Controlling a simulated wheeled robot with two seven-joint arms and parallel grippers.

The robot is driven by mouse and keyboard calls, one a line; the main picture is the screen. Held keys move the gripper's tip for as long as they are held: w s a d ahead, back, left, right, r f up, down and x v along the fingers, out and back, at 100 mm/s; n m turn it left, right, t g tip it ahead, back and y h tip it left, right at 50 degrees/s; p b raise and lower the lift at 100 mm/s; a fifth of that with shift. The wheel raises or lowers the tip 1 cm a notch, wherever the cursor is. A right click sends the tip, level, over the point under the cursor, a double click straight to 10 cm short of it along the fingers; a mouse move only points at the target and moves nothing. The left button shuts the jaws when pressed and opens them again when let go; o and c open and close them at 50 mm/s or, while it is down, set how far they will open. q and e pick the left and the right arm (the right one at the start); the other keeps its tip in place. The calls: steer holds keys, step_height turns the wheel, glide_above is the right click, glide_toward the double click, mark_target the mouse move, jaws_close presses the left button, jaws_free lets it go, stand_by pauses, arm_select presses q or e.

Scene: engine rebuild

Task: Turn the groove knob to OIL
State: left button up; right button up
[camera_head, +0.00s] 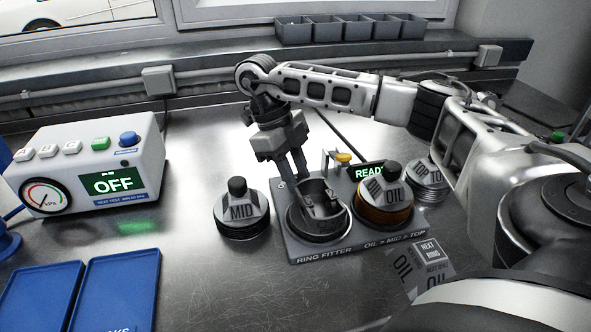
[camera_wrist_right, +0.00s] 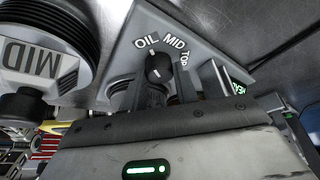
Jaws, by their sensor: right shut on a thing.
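The groove knob (camera_wrist_right: 158,68) is a small dark round knob with a white mark, beside the labels OIL, MID and TOP on the grey ring fitter (camera_wrist_right: 120,60). I cannot tell for sure which label the mark points to. In the head view the ring fitter (camera_head: 297,250) stands on the bench with a green READY display (camera_head: 369,171); the knob is hidden there behind my gripper. My right gripper (camera_head: 298,178) points down at the fitter's back left, its fingers shut on the knob. My left gripper is not in view.
A MID-labelled dark piece (camera_head: 242,212) stands left of the fitter. An OIL-labelled piece (camera_head: 384,208) sits on its right side, with a TOP-labelled piece (camera_head: 429,180) behind.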

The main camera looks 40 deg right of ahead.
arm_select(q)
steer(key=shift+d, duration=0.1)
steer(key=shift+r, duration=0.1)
arm_select(e)
steer(key=o, duration=1)
steer(key=shift+w+r, duration=0.1)
steer(key=shift+r, duration=0.25)
arm_select(q)
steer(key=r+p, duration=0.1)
steer(key=p, duration=0.1)
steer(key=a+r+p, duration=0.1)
steer(key=p, duration=0.2)
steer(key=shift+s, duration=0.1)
arm_select(e)
steer(key=v, duration=1.5)
steer(key=shift+r, duration=0.15)
